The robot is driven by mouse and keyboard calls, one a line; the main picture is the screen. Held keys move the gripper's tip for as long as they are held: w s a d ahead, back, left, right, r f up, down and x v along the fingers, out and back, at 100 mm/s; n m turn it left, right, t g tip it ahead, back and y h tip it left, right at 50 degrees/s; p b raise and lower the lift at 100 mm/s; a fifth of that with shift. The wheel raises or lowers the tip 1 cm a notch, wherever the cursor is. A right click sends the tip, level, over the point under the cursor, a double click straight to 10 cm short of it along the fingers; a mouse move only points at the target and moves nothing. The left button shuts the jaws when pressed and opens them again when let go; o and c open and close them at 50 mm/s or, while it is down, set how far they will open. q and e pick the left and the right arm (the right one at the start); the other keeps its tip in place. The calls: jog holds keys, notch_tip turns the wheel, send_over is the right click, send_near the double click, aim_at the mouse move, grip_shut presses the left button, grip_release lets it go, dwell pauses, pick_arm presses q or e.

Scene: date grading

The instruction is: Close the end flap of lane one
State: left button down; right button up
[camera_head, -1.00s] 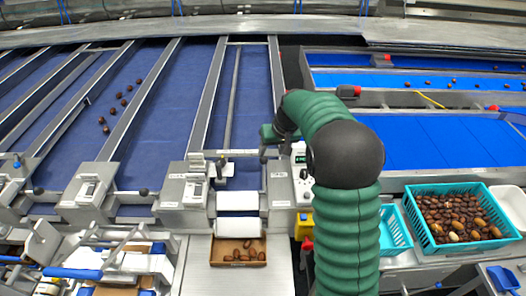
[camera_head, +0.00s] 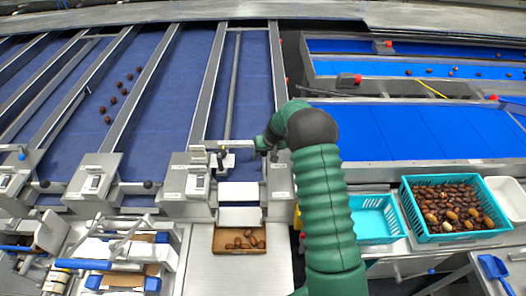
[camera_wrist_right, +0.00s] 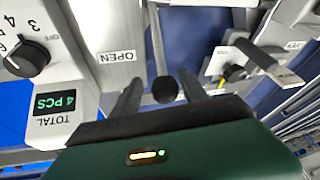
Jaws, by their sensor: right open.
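My right gripper (camera_head: 262,147) is at the right side of the lane's discharge end. In the right wrist view its two dark fingers (camera_wrist_right: 161,92) are open, one on each side of a round black knob (camera_wrist_right: 165,90). I cannot tell whether they touch it. White panels (camera_head: 239,216) sit at the lane's end, above a brown carton (camera_head: 217,248) with several dates; I cannot tell which panel is the flap. The blue lane belt (camera_head: 256,85) looks empty near its end. My left gripper is not in view.
Neighbouring lanes have black-knobbed levers (camera_head: 148,184). A teal crate of dates (camera_head: 408,205) and an emptier teal basket (camera_head: 397,236) stand right of my arm. Another belt (camera_head: 105,85) carries several dates.

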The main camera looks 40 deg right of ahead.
jog(key=shift+x, duration=0.8)
jog(key=shift+a+r, duration=0.1)
jog(key=shift+a, duration=0.5)
jog(key=c, duration=0.5)
jog(key=shift+s+d, duration=0.1)
jog(key=shift+d, duration=0.25)
grip_shut()
jog(key=shift+a, duration=0.1)
